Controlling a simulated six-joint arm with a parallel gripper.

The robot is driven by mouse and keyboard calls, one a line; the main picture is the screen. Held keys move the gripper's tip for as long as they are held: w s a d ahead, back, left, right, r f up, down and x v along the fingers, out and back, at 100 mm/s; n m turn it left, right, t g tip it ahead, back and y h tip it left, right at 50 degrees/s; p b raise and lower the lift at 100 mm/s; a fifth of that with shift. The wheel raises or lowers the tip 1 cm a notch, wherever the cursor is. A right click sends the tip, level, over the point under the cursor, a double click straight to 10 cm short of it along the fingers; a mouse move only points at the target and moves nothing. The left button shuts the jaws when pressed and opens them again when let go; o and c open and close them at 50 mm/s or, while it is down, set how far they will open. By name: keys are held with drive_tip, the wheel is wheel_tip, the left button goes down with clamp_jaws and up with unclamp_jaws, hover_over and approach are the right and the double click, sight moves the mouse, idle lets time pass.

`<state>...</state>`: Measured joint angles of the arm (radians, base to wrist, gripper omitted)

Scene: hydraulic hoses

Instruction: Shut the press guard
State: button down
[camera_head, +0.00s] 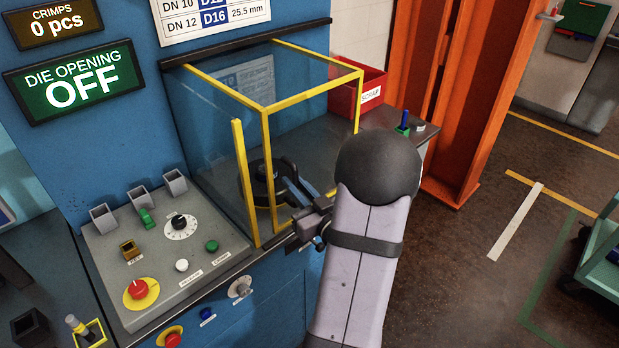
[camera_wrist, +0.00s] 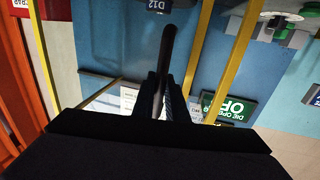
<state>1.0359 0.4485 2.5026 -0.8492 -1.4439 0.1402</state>
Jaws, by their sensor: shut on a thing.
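The press guard (camera_head: 265,125) is a clear box with a yellow frame on the front of the blue press. One yellow upright (camera_head: 245,190) stands just left of the frame's near corner post; how far the guard is open I cannot tell. My gripper (camera_head: 306,222) is at the lower front of the guard, with its jaws closed. In the wrist view, a dark rod (camera_wrist: 168,45), apparently the guard's handle, stands between the two fingers (camera_wrist: 160,95). The guard's yellow bars (camera_wrist: 240,60) run beside it. The grip is partly hidden in the head view.
A control panel (camera_head: 160,250) with knobs and a red button is left of the guard. A red scrap bin (camera_head: 365,85) and an orange post (camera_head: 485,90) stand to the right. The sign (camera_head: 75,80) reads DIE OPENING OFF. The floor at right is mostly clear.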

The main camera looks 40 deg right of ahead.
drive_tip(key=shift+a, duration=0.4)
drive_tip(key=c, duration=2)
unclamp_jaws()
drive_tip(key=shift+c, duration=0.2)
drive_tip(key=s+a+p, duration=0.1)
drive_tip(key=s+p, duration=0.6)
drive_tip(key=p, duration=0.2)
drive_tip(key=shift+a, duration=0.15)
drive_tip(key=shift+s, duration=0.1)
